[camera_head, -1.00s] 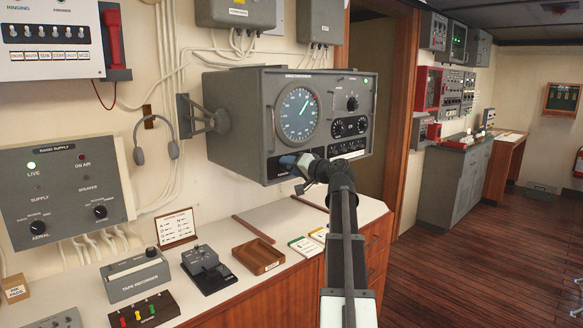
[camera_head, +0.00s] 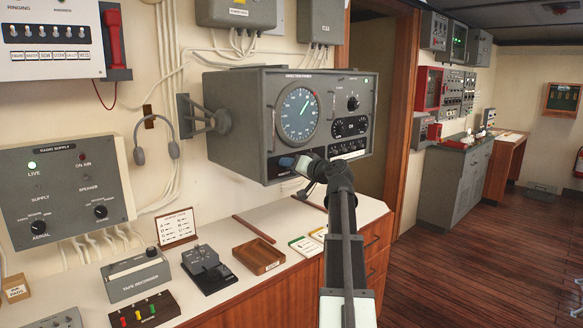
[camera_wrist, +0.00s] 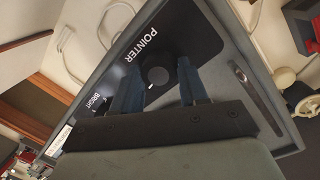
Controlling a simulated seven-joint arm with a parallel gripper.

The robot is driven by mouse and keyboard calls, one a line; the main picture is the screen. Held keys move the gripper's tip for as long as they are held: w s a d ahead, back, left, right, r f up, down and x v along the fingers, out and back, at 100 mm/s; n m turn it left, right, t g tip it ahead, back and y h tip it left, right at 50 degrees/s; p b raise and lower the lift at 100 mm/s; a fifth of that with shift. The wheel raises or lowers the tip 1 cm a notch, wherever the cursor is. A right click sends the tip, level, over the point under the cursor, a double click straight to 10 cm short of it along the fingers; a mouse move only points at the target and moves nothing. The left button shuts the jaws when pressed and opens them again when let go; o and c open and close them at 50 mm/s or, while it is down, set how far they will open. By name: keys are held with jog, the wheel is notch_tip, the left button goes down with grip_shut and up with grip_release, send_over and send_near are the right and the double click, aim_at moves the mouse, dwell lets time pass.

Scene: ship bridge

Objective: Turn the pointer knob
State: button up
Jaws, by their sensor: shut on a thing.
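The pointer knob (camera_wrist: 158,76) is a small dark round knob with a white index mark, on a black panel (camera_wrist: 178,42) labelled POINTER. In the wrist view my gripper (camera_wrist: 160,84) has its two blue fingers on either side of the knob, shut on it. In the head view my gripper (camera_head: 289,162) is at the lower front of the grey direction finder (camera_head: 236,120), and hides the knob. The unit's round dial (camera_head: 299,114) shows a lit green needle pointing up and right.
A BRIGHT control label (camera_wrist: 98,101) is beside the POINTER panel. Below the unit, the white counter (camera_head: 225,228) carries a wooden tray (camera_head: 258,257), a telegraph key (camera_head: 207,268) and a tape recorder (camera_head: 136,277). A headset (camera_head: 157,140) hangs on the wall at left.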

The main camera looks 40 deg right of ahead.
jog(key=o, duration=1.1)
jog(key=shift+c, duration=0.2)
jog(key=shift+s, duration=0.1)
jog(key=s+r, duration=0.1)
jog(key=s, duration=1.2)
jog(key=shift+s+a+r, duration=0.15)
jog(key=shift+s+r, duration=0.1)
jog(key=shift+s, duration=0.05)
